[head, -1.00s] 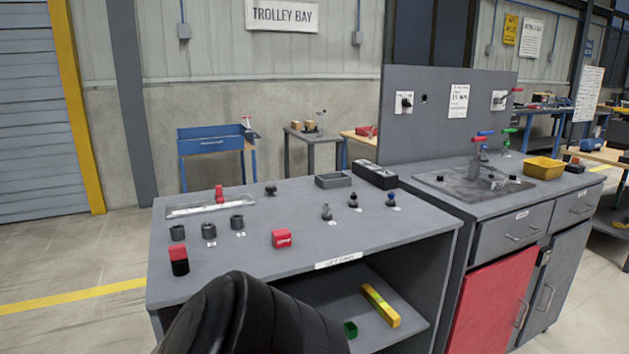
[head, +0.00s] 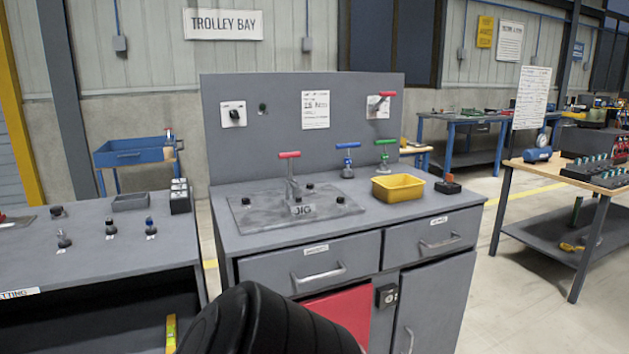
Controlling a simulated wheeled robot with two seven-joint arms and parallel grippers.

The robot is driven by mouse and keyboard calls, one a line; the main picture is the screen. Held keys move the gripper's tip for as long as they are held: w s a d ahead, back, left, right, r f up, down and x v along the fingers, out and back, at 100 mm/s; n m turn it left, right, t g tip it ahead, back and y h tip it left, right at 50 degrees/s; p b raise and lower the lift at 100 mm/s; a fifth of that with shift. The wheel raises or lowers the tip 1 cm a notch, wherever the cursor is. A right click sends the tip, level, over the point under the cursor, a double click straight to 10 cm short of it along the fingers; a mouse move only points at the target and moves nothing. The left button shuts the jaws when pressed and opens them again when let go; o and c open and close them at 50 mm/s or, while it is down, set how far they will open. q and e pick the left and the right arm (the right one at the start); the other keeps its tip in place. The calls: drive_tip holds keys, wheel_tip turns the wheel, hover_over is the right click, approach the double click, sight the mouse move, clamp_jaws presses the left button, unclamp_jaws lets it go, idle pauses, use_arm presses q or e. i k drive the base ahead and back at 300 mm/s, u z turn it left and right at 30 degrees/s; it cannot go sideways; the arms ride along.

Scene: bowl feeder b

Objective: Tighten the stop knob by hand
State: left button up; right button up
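A grey jig plate (head: 262,222) lies on the cabinet top, marked JIG. Several small black knobs stand on it, among them a left one (head: 245,201), a rear one (head: 310,186) and a right one (head: 340,200). A red T-handle (head: 289,155) rises on a post from the plate. I cannot tell which knob is the stop knob, or whether it is tight. A black rotary knob (head: 234,116) sits on a white plate on the back panel. Neither gripper is in view; a black part of mine covers the bottom middle.
Blue (head: 347,146) and green (head: 385,142) T-handles stand behind a yellow bin (head: 397,188) on the cabinet top. Drawers (head: 312,268) and a red door (head: 340,308) are below. A grey bench (head: 100,253) with small parts adjoins at left.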

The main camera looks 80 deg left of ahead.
sight(56, 210)
drive_tip(key=z, duration=0.05)
drive_tip(key=i, duration=0.05)
drive_tip(key=u, duration=4.45)
